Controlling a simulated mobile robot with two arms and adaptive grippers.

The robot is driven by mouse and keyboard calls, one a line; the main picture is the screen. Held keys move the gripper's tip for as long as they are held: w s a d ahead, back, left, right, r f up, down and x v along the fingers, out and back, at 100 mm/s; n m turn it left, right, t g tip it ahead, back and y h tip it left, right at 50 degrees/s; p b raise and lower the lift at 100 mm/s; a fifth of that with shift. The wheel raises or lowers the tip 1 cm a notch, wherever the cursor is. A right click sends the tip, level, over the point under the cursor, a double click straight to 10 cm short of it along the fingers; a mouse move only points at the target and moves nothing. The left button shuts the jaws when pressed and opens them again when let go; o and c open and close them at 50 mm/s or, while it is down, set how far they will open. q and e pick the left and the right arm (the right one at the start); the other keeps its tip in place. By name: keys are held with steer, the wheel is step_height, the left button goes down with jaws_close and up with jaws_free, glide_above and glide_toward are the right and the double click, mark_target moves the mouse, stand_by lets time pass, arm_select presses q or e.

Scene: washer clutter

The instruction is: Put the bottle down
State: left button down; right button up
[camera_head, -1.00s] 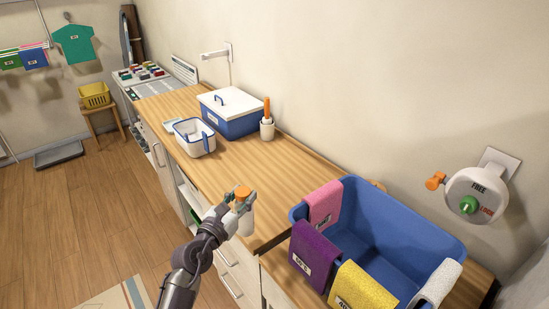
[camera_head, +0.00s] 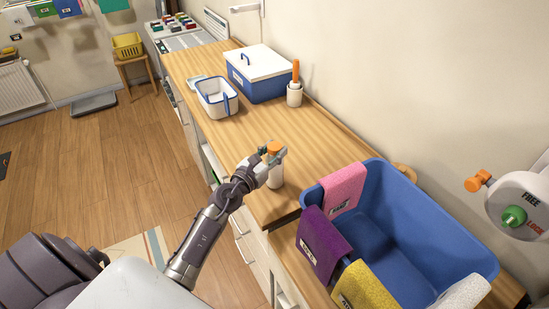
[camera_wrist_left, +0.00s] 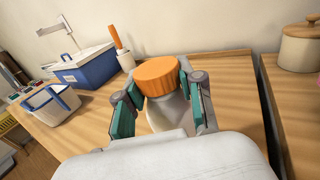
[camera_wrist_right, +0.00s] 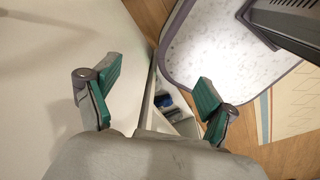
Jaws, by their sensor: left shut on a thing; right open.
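The white bottle (camera_head: 275,177) with an orange cap (camera_head: 274,148) is upright at the front edge of the wooden counter (camera_head: 265,120). My left gripper (camera_head: 272,157) is shut on it just below the cap. In the left wrist view the orange cap (camera_wrist_left: 158,76) sits between the two green-padded fingers, with the white body partly hidden below. Whether the bottle's base touches the counter cannot be told. My right gripper (camera_wrist_right: 155,88) shows only in the right wrist view, open and empty, its fingers wide apart.
A blue tub (camera_head: 400,240) with pink, purple and yellow cloths over its rim stands to the right of the bottle. A white basket (camera_head: 217,98), a blue box with a white lid (camera_head: 258,75) and an orange-handled holder (camera_head: 295,92) stand farther back. The counter's middle is clear.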

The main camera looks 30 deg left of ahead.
arm_select(q)
steer(key=shift+s+a+f, duration=0.1)
steer(key=shift+f, duration=0.35)
steer(key=shift+s, duration=0.1)
steer(key=c, duration=1)
jaws_free()
steer(key=shift+f, duration=0.1)
steer(key=shift+c, duration=0.2)
steer(key=o, duration=0.3)
steer(key=shift+s, duration=0.2)
steer(key=s, duration=0.4)
steer(key=s+b, duration=0.1)
steer(key=s, duration=0.2)
steer(key=s+b, duration=0.1)
steer(key=s, duration=0.3)
steer(key=shift+s+a, duration=0.3)
steer(key=shift+a, duration=0.1)
arm_select(e)
steer(key=shift+w+a+f, duration=0.1)
steer(key=shift+w+f, duration=0.95)
steer(key=shift+f, duration=0.2)
